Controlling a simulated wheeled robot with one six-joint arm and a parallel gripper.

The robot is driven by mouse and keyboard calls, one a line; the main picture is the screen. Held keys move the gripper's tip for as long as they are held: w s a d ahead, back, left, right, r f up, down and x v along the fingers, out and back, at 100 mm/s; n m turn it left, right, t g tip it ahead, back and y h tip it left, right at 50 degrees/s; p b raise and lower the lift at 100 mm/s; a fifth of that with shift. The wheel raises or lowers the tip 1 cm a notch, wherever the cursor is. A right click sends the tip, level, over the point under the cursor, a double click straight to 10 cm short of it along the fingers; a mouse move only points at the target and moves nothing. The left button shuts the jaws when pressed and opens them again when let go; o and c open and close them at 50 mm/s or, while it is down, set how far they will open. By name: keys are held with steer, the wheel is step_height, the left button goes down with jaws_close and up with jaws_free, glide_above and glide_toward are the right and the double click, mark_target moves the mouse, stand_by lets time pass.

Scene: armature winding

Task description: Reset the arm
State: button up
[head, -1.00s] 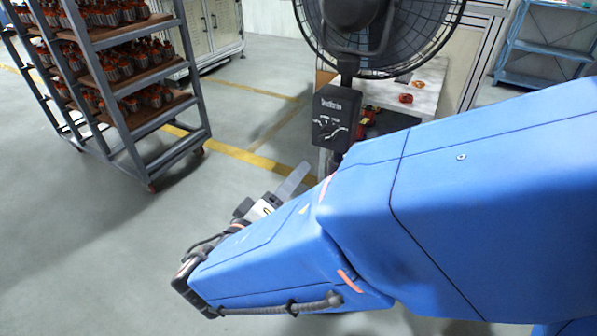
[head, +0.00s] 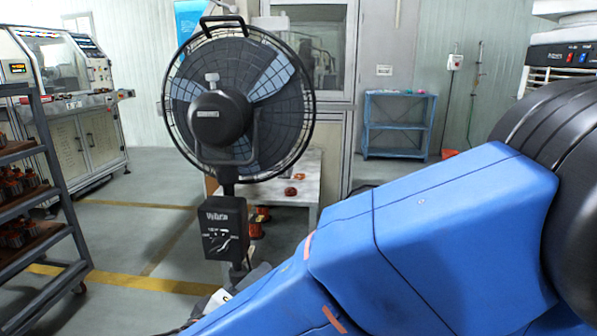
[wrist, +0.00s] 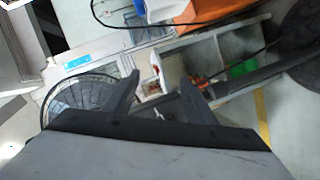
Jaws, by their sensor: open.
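My blue arm (head: 420,235) reaches from the right edge toward the lower middle of the head view, in front of the fan. My gripper shows in the wrist view (wrist: 160,92), with two dark fingers spread apart and nothing between them. In the head view the gripper end is mostly hidden behind the arm at the bottom edge.
A black standing fan (head: 240,105) is close beyond the arm. A rack (head: 65,200) with wound parts stands at the left. A white table (head: 295,190) with copper-coloured coils is behind the fan. A blue shelf (head: 397,153) stands farther back. Open floor lies at left centre.

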steer(key=w+d+f+m+g+h, duration=0.15)
steer(key=d+g, duration=0.25)
steer(key=d, duration=0.8)
steer(key=w+d+m+g+h, duration=0.15)
steer(key=d+g, duration=0.25)
steer(key=d, duration=0.7)
steer(key=s+d+f+m+g+y, duration=0.2)
steer(key=s+d+m+y, duration=0.4)
steer(key=s+d, duration=0.8)
steer(key=shift+s+d+y, duration=0.15)
steer(key=shift+d+y, duration=1.05)
